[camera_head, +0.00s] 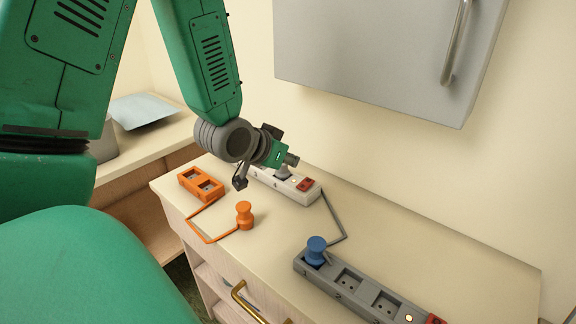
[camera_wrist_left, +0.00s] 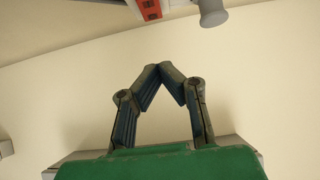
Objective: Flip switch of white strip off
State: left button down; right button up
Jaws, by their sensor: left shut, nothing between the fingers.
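The white strip (camera_head: 311,194) lies on the counter in the head view, with a red switch (camera_head: 305,184) at its right end and a grey plug (camera_head: 283,172) in it. My left gripper (camera_head: 291,159) is above the strip, just behind the plug in the picture, and hides part of the strip. In the left wrist view, its fingers (camera_wrist_left: 160,68) meet at the tips, with nothing between them. The red switch (camera_wrist_left: 150,9) shows at the top of that view, beyond the fingertips and apart from them. My right gripper is not in view.
A grey strip (camera_head: 338,290) with a blue plug (camera_head: 316,249) lies at the front right. An orange block (camera_head: 200,184) and orange plug (camera_head: 244,214) lie at the left. A grey cabinet (camera_head: 380,55) hangs above. The counter (camera_head: 440,245) is clear at right.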

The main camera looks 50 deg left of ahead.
pick_arm(q)
send_over(306, 181)
jog(key=f, duration=0.4)
jog(key=shift+s+f+b, duration=0.3)
jog(key=shift+s, duration=0.1)
notch_tip(306, 181, down, 2)
jog(key=shift+f, duration=0.15)
jog(key=shift+f+b, duration=0.3)
jog(key=shift+f, duration=0.2)
jog(key=shift+w, duration=0.1)
jog(key=shift+s+d+f+p, duration=0.15)
jog(key=shift+s+p, duration=0.15)
jog(key=shift+s, duration=0.6)
